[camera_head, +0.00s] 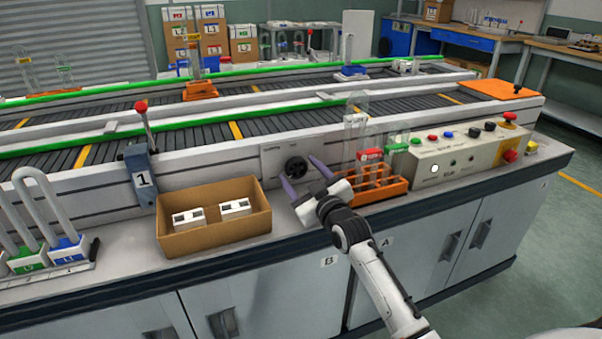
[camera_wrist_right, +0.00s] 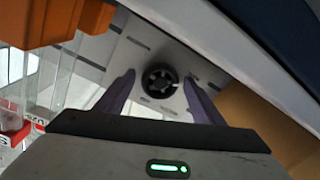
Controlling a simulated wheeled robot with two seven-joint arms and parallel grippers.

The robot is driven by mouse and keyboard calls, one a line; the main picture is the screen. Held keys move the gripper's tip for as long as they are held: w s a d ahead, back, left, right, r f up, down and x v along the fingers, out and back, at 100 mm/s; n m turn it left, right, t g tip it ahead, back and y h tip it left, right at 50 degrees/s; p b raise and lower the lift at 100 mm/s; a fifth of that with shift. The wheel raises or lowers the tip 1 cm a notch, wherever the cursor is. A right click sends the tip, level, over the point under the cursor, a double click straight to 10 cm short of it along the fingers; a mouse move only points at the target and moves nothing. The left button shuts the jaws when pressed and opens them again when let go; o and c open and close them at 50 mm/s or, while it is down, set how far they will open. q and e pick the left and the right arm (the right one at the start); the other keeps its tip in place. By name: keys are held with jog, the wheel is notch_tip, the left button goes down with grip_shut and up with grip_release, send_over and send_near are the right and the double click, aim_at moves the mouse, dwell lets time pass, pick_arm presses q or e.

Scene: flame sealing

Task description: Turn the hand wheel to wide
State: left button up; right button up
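The hand wheel (camera_head: 295,167) is a small black round knob on a light plate (camera_head: 272,163) on the front side of the conveyor. My right gripper (camera_head: 302,172) is in front of it with its two purple fingers spread open. In the right wrist view the hand wheel (camera_wrist_right: 160,80) lies between the tips of the open fingers (camera_wrist_right: 158,88). A gap shows on each side, so the fingers do not grip it. The plate's lettering is too small to read. My left gripper is not in view.
A cardboard box (camera_head: 215,228) with white blocks stands left of my right gripper. An orange rack (camera_head: 372,193) with glass tubes stands close on its right. A control panel (camera_head: 468,150) is further right. A red-knobbed lever (camera_head: 143,145) marked 1 stands left.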

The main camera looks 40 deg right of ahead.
dwell(0.3)
jog(key=shift+s+a, duration=0.1)
jog(key=shift+s, duration=0.25)
jog(key=s, duration=0.2)
jog(key=s+a+p, duration=0.1)
jog(key=s, duration=0.5)
jog(key=shift+s+a, duration=0.2)
jog(key=shift+a, duration=0.05)
jog(key=shift+s+a+p, duration=0.1)
jog(key=shift+s+p, duration=0.2)
jog(key=shift+s, duration=0.2)
